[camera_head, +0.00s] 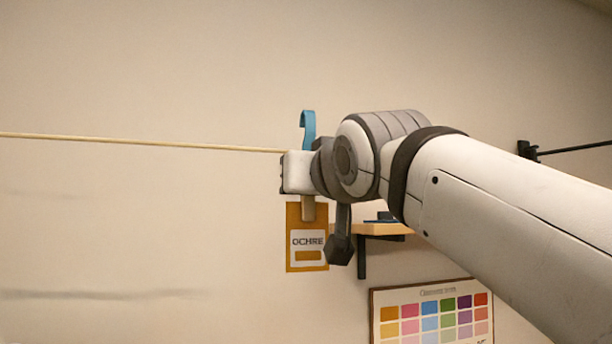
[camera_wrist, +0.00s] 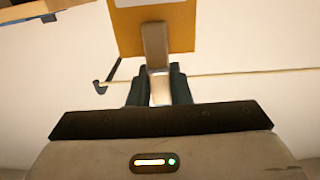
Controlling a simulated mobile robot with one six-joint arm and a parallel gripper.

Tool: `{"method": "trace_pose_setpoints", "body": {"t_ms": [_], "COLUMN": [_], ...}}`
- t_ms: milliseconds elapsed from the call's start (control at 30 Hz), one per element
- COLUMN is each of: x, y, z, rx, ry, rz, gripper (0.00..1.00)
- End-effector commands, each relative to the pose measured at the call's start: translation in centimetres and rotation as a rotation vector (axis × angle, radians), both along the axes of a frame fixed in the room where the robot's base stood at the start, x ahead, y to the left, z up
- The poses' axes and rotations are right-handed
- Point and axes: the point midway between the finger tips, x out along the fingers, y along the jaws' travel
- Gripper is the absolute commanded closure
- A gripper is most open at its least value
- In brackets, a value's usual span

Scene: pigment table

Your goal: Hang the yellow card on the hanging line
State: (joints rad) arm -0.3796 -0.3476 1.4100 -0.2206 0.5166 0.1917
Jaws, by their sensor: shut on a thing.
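A blue hook (camera_head: 308,125) sticks up above the gripper. The hanging line (camera_head: 140,143) runs from the left edge to the gripper, where it is hidden. The hook's curl appears higher than the line in the head view; I cannot tell whether they touch. In the wrist view, my gripper (camera_wrist: 157,88) is shut on the peg (camera_wrist: 155,42), with the card (camera_wrist: 185,30) beyond it. The line (camera_wrist: 250,73) shows at right.
A small wooden shelf (camera_head: 385,229) is on the wall behind the gripper. A colour chart (camera_head: 432,315) is lower down. A black wall bracket (camera_head: 530,151) with a dark rod is at right. The space left of the gripper is free along the line.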

Motion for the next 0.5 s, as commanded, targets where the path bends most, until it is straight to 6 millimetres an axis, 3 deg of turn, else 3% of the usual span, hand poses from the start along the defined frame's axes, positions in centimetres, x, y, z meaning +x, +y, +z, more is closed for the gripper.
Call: {"method": "trace_pose_setpoints", "body": {"t_ms": [500], "x": [4.1], "y": [1.2], "z": [0.1], "rx": [-0.001], "ry": [0.002], "rz": [0.002], "gripper": [1.0]}}
